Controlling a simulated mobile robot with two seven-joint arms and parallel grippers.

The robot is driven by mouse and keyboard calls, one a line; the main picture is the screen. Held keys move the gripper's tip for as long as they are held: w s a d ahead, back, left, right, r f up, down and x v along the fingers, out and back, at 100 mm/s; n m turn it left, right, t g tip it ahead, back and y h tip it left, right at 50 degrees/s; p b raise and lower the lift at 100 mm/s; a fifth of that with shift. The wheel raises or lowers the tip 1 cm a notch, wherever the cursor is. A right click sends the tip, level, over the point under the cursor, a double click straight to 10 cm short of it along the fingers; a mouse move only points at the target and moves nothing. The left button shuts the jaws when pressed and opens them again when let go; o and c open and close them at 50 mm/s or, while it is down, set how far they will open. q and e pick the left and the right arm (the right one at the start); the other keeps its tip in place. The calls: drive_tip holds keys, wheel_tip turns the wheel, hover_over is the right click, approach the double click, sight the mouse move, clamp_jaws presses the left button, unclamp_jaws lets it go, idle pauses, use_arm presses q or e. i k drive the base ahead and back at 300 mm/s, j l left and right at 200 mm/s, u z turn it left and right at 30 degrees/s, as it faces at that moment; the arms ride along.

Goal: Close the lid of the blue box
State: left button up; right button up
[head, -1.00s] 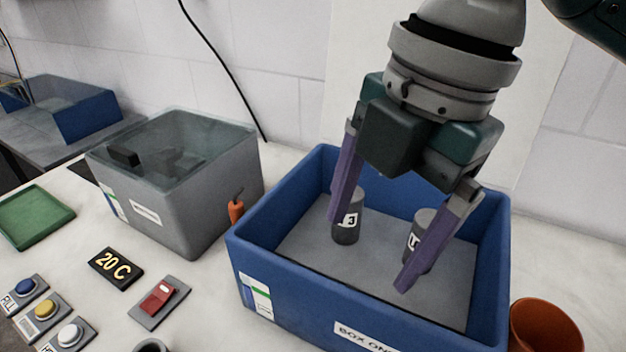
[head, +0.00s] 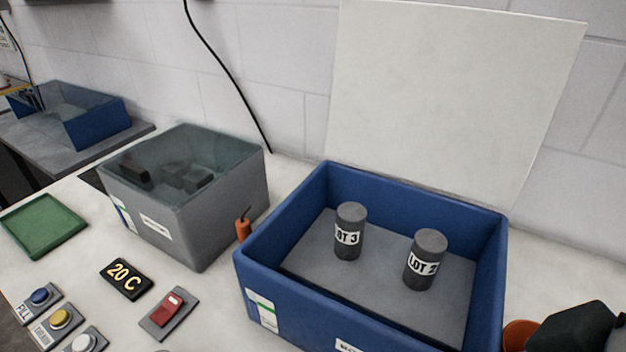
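The blue box (head: 375,315) stands open on the pale worktop at centre right. Its lid, a flat whitish panel (head: 450,95), stands up behind the box's back edge, tilted slightly back before the wall. Inside the box, two dark grey cylinders stand upright on the grey floor: one labelled LOT 3 (head: 349,232), and one to its right whose label starts with LOT 2 (head: 425,260). Neither gripper's fingers show in the head view. A dark part, likely of my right arm, shows at the lower right corner, apart from the lid.
A grey box (head: 190,235) with a clear top stands left of the blue box, a small orange object (head: 243,229) between them. An orange cup (head: 517,335) is at lower right, partly hidden. Buttons, a red switch (head: 169,309), a 20 C display (head: 126,278) and a green tray (head: 43,226) lie left.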

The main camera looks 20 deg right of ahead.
sight(459, 100)
drive_tip(key=i+z, duration=0.1)
drive_tip(key=z, duration=0.25)
drive_tip(key=i+z, duration=0.1)
drive_tip(key=z, duration=0.25)
drive_tip(key=i+z, duration=0.1)
drive_tip(key=z, duration=0.2)
